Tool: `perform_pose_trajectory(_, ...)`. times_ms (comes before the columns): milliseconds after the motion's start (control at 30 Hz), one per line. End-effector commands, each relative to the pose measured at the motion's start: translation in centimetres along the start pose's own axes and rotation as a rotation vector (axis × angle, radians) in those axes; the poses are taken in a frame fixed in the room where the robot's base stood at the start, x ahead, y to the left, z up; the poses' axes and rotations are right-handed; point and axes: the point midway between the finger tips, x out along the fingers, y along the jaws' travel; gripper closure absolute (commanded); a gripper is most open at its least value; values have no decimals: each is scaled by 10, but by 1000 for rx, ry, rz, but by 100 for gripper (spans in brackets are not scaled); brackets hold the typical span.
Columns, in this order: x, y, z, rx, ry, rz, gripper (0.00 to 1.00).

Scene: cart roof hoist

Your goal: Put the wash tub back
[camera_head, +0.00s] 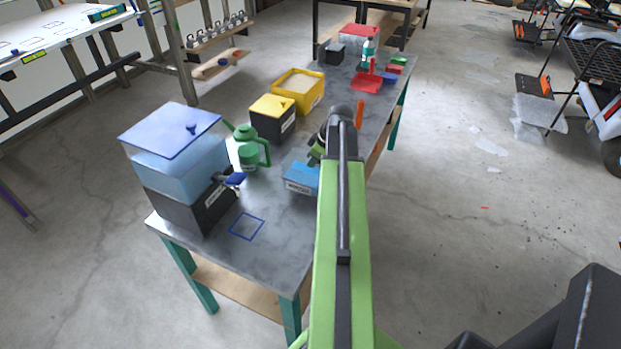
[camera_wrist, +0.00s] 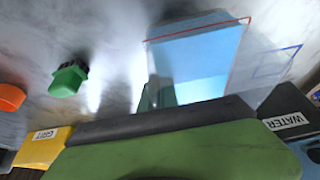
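A light blue wash tub (camera_head: 302,178) with a label on its front stands on the grey table, right of the middle of its near half. In the wrist view the tub (camera_wrist: 200,62) shows close up, bright blue, with a red outline on the table along its edges. My gripper (camera_head: 318,150) is at the tub's far side, partly hidden behind my arm. In the wrist view a dark green finger-like part (camera_wrist: 158,95) overlaps the tub's edge. The fingertips are mostly hidden, so I cannot tell whether they are closed on the tub.
A blue-topped water dispenser (camera_head: 180,160) stands at the near left, with an empty blue outline (camera_head: 246,226) beside it. A green watering can (camera_head: 248,148), a yellow-lidded black box (camera_head: 272,119) and a yellow tub (camera_head: 298,90) line the left side. A red dustpan (camera_head: 367,82) lies farther back.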

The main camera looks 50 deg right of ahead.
Motion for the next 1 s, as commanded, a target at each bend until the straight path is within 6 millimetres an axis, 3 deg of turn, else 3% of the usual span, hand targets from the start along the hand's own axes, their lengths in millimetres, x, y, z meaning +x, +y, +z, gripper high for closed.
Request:
perform_pose_trajectory(133,8,0,3,0,1,0,100)
perform_pose_trajectory(333,39,0,16,-1,1,-1,100)
perform_pose_trajectory(733,40,-1,16,-2,0,-1,100)
perform_pose_trajectory(900,39,-1,16,-2,0,-1,75)
perform_pose_trajectory(1000,39,-1,16,-3,0,-1,74)
